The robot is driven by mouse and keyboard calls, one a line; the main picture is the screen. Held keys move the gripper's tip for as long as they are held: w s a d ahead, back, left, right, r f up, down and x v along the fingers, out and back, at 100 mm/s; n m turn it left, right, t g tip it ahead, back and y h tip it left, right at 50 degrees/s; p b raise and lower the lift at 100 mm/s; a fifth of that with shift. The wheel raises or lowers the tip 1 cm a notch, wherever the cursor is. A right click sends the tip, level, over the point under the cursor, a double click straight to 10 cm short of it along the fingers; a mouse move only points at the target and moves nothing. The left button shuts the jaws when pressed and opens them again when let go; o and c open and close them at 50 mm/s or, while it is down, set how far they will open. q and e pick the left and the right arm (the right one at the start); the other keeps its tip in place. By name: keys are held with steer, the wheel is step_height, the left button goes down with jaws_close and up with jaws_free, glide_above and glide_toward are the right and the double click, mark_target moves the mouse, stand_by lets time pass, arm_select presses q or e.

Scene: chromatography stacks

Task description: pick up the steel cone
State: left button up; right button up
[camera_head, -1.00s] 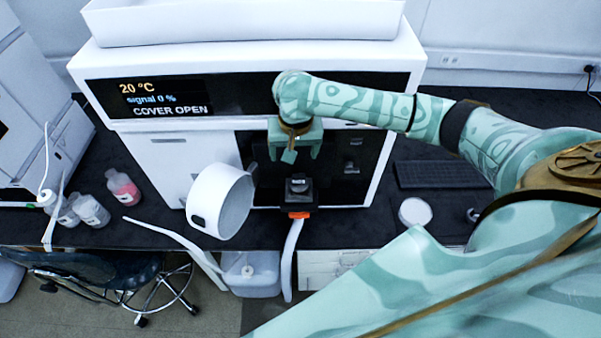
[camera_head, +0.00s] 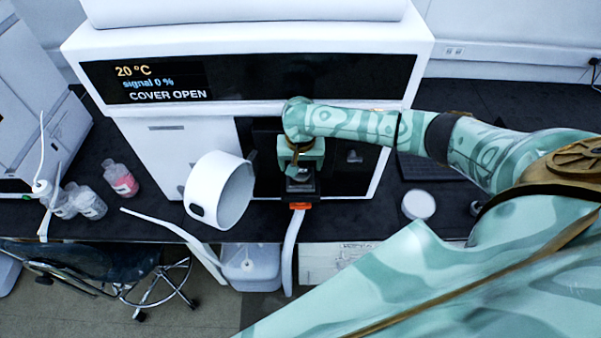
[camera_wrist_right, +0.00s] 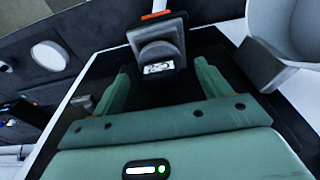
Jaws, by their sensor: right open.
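My right gripper (camera_head: 300,168) points down in front of the instrument's black recess, in the head view. It is open, and its two fingers show apart with nothing between them in the right wrist view (camera_wrist_right: 162,84). Just beyond the fingertips is a small grey piece (camera_wrist_right: 158,52) with a bright patterned face, on a dark block. It also shows below the gripper in the head view (camera_head: 299,182), partly hidden. It may be the steel cone, but I cannot tell its shape clearly. My left gripper is not in view.
The white instrument (camera_head: 180,160) reads COVER OPEN. Its round white cover (camera_head: 217,192) hangs open just left of the gripper. An orange part (camera_head: 300,206) with a white hose is below. Bottles (camera_head: 120,180) stand left; a white round lid (camera_head: 418,204) lies right on the dark bench.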

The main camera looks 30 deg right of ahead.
steer(key=shift+w+d+f, duration=0.1)
steer(key=shift+w+f, duration=0.05)
steer(key=shift+f, duration=0.6)
steer(key=c, duration=1.2)
steer(key=shift+o, duration=0.2)
steer(key=shift+r, duration=0.1)
